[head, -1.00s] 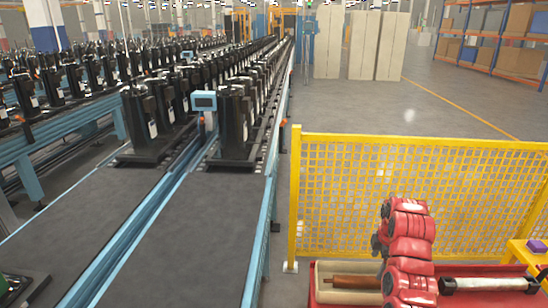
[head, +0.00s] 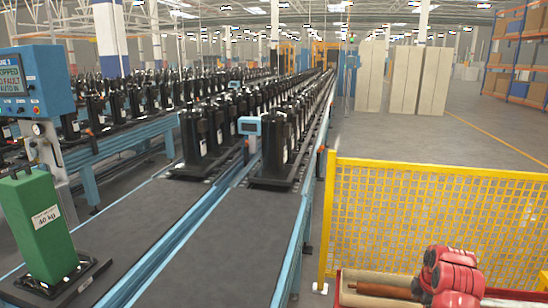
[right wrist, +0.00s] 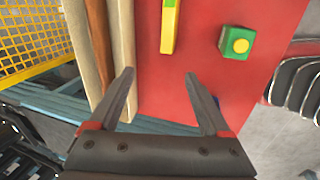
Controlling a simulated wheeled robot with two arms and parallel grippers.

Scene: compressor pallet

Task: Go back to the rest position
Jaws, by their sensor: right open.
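My right gripper (right wrist: 160,73) is open and empty in the right wrist view. Its two dark fingers are spread over a red surface (right wrist: 200,105), touching nothing that I can make out. In the head view the right gripper's fingers cannot be made out. My left gripper is in neither current view.
Conveyors (head: 240,235) with rows of black compressors (head: 280,145) run into the distance. A green 40 kg block (head: 38,225) stands at the left, beside a blue control panel (head: 35,85). A yellow mesh fence (head: 430,215) stands at the right. A green-yellow button box (right wrist: 237,44) sits on the red surface.

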